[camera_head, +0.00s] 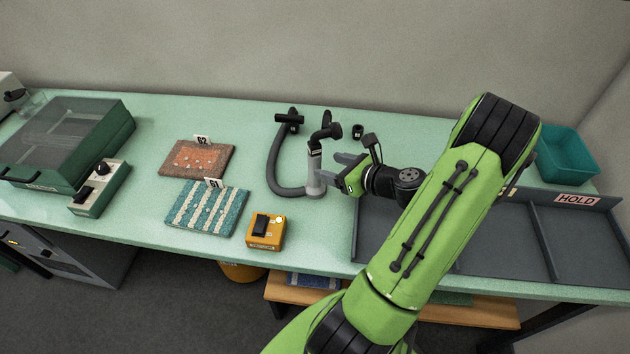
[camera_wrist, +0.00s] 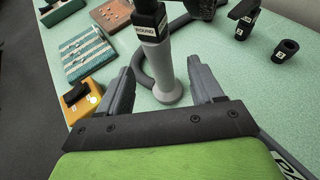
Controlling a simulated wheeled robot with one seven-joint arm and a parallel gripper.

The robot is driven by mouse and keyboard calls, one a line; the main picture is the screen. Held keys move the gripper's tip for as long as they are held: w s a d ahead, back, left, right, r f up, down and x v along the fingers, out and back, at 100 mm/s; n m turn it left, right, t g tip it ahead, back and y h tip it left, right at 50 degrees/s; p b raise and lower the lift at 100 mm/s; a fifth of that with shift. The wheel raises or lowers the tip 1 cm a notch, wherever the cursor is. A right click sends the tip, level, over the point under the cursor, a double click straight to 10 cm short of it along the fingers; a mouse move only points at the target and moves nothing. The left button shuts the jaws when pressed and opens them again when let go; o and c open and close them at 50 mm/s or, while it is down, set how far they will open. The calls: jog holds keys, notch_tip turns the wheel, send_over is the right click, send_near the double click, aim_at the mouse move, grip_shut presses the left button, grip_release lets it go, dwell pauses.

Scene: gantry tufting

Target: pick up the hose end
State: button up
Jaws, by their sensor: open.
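A light grey upright cylinder (camera_head: 314,168) with a black collar and black angled nozzle stands on the green bench; it appears to be the hose end. In the wrist view the grey cylinder (camera_wrist: 160,70) has a flared foot and its collar reads "ROUND". A dark grey hose (camera_head: 273,165) curves from behind to its foot; the exact join is unclear. My gripper (camera_head: 334,168) is open, just right of the cylinder. In the wrist view my gripper (camera_wrist: 161,72) has a finger on each side of the cylinder, with gaps and no visible contact.
Black fittings (camera_head: 357,131) stand behind. An orange switch box (camera_head: 265,231) and tufted samples (camera_head: 206,207) lie to the left. A dark divided tray (camera_head: 577,240) marked "HOLD" and a teal bin (camera_head: 567,154) are to the right. Bench left of the hose is partly clear.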

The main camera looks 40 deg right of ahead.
aim_at(309, 161)
jog(key=x, duration=0.8)
jog(key=shift+w+a+f, duration=0.1)
jog(key=shift+w+f, duration=0.1)
jog(key=shift+w, duration=0.1)
jog(key=shift+s, duration=0.1)
jog(key=shift+c, duration=0.2)
jog(key=shift+r, duration=0.1)
jog(key=c, duration=1.1)
notch_tip(309, 161, up, 10)
jog(key=p, duration=0.2)
